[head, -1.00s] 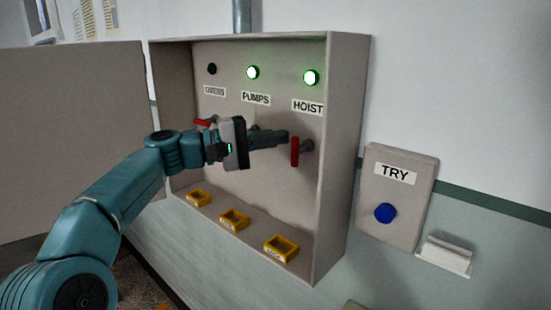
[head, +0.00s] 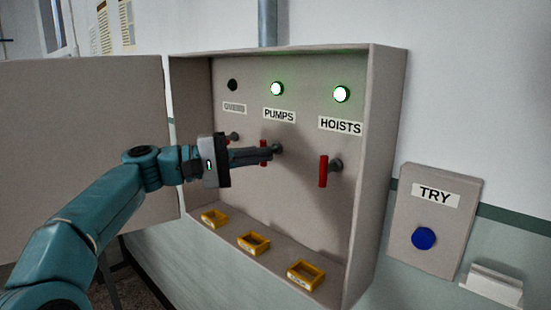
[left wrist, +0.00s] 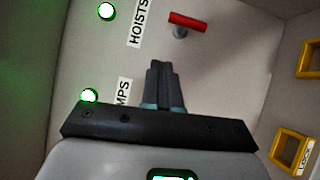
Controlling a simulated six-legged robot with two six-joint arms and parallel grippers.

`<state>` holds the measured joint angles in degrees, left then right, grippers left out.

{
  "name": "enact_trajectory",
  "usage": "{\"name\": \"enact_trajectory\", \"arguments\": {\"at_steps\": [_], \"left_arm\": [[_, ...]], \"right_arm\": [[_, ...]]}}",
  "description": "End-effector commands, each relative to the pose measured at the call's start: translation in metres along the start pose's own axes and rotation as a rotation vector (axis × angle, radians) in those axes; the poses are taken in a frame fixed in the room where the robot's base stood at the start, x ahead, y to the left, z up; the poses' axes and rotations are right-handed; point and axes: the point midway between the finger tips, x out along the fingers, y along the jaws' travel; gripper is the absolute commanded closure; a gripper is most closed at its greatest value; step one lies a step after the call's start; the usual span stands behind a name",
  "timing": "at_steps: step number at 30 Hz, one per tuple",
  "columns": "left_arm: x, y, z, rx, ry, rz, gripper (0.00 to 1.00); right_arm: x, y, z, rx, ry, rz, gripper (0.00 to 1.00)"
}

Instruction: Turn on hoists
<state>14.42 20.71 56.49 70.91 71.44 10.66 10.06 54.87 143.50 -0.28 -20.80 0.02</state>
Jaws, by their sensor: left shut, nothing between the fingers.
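The HOISTS switch has a red handle (head: 323,171) that hangs upright in the head view, below its label (head: 340,126) and a lit green lamp (head: 341,94). The handle also shows at the top of the left wrist view (left wrist: 188,22). My left gripper (head: 272,153) is shut and empty, its fingers pointing right into the box, to the left of the HOISTS handle and apart from it. It partly covers the red PUMPS handle (head: 263,147); I cannot tell whether they touch. My right gripper is out of view.
The PUMPS lamp (head: 277,88) is lit green; the leftmost lamp (head: 232,85) is dark. Yellow lock frames (head: 306,275) lie along the floor of the open grey box (head: 385,130). A TRY panel with a blue button (head: 423,238) is at the right.

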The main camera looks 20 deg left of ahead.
Motion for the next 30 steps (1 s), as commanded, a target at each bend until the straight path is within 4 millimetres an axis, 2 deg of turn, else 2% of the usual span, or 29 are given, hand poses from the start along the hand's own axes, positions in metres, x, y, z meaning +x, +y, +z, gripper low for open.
{"name": "enact_trajectory", "arguments": {"at_steps": [3, 10, 30], "left_arm": [[-0.023, -0.001, -0.001, 0.0, 0.005, 0.001, 1.0], [-0.049, 0.002, 0.0, -0.001, 0.002, 0.0, 1.0], [-0.053, 0.003, -0.002, -0.001, 0.001, 0.0, 1.0]], "right_arm": [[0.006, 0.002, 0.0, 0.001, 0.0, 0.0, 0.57], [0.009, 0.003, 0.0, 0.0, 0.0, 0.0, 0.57], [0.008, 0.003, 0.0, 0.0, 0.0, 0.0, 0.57]]}}
